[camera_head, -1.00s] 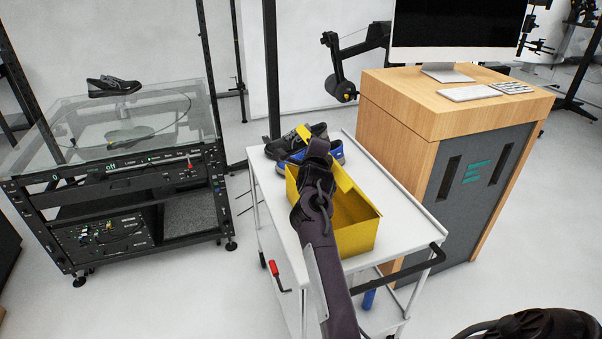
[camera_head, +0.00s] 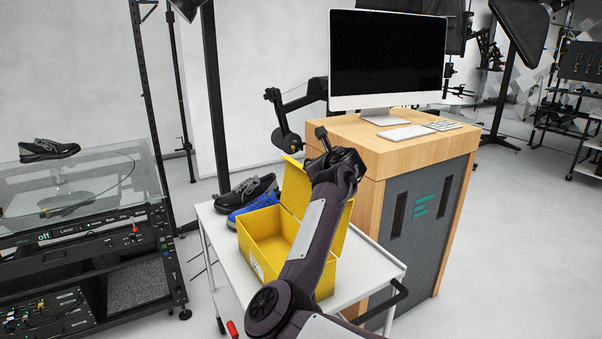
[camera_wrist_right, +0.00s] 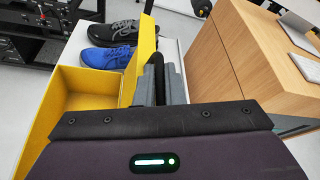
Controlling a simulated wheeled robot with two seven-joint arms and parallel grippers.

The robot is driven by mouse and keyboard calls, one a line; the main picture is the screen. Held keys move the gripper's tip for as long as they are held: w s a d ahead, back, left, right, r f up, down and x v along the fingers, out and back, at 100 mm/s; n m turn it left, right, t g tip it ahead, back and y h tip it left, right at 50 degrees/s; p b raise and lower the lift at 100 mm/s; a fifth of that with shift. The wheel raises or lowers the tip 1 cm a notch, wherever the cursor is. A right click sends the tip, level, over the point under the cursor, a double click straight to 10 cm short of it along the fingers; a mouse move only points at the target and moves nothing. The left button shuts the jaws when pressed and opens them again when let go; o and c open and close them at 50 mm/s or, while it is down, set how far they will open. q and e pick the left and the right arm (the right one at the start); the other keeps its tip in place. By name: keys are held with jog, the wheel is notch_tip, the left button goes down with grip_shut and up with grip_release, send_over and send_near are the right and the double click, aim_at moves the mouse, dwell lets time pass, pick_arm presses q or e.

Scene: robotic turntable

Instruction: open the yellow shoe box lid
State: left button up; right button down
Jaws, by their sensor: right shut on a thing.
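The yellow shoe box (camera_head: 262,262) sits on a white cart, open at the top, and its empty inside shows. Its yellow lid (camera_head: 295,187) stands raised, roughly upright along the box's right side. My right gripper (camera_head: 328,160) is at the top of the lid, and its arm hides part of the lid and the box's near right corner. In the right wrist view, the grey fingers of my right gripper (camera_wrist_right: 162,82) are shut on the lid (camera_wrist_right: 140,62), with the open box (camera_wrist_right: 88,88) to their left. My left gripper is not in view.
A blue shoe (camera_head: 252,207) and a black shoe (camera_head: 243,193) stand behind the box on the white cart (camera_head: 365,268). A wooden desk (camera_head: 375,150) with a monitor (camera_head: 388,60) is close on the right. A turntable rig (camera_head: 80,200) stands at left.

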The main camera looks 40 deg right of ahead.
jog(key=shift+s+d+f+m+y+b, duration=0.15)
jog(key=shift+d+f+m+y+b, duration=0.1)
jog(key=shift+d, duration=0.4)
jog(key=shift+s+d+f+m+y+b, duration=0.15)
jog(key=shift+d+m, duration=0.1)
jog(key=shift+d, duration=0.4)
jog(key=c, duration=1.8)
grip_release()
jog(key=b+v, duration=0.1)
jog(key=v, duration=0.6)
jog(key=shift+s+b, duration=0.35)
jog(key=shift+a, duration=0.1)
